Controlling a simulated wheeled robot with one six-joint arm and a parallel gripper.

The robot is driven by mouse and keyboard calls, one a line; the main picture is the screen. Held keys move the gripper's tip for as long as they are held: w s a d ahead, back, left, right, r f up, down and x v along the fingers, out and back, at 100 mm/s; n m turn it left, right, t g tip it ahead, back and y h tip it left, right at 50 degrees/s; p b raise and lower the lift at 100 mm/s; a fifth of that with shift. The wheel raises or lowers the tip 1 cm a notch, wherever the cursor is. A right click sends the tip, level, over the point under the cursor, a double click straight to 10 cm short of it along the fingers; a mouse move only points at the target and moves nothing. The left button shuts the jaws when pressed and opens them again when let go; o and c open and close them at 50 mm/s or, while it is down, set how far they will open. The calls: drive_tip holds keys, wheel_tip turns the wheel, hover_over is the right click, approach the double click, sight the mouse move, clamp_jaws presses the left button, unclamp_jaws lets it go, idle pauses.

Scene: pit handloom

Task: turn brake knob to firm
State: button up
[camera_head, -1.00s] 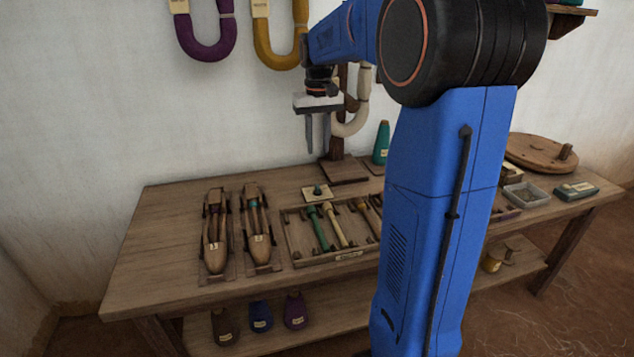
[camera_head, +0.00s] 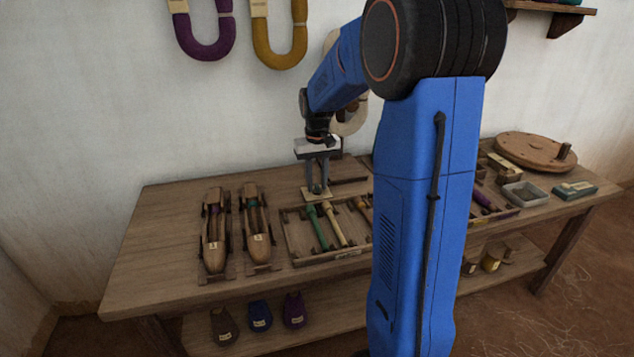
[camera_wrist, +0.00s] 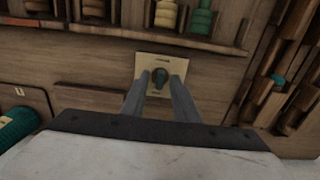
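The plate also shows on the bench in the head view (camera_head: 306,195), just behind the tray of bobbins. My gripper (camera_head: 317,186) points down over the plate. In the wrist view its two fingers (camera_wrist: 161,83) are apart, with the knob showing in the gap near their tips. I cannot tell whether either finger touches the knob. The plate's lettering is too small to read.
A wooden tray (camera_head: 290,240) with green and cream bobbins (camera_head: 317,228) lies just in front of the plate. Two wooden shuttles (camera_head: 215,240) lie to the left. The bench's left end is clear.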

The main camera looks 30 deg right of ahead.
clamp_jaws()
drive_tip(key=shift+m, duration=0.4)
drive_tip(key=m, duration=0.5)
drive_tip(key=shift+m, duration=0.3)
drive_tip(key=m, duration=0.5)
drive_tip(key=shift+m, duration=0.4)
unclamp_jaws()
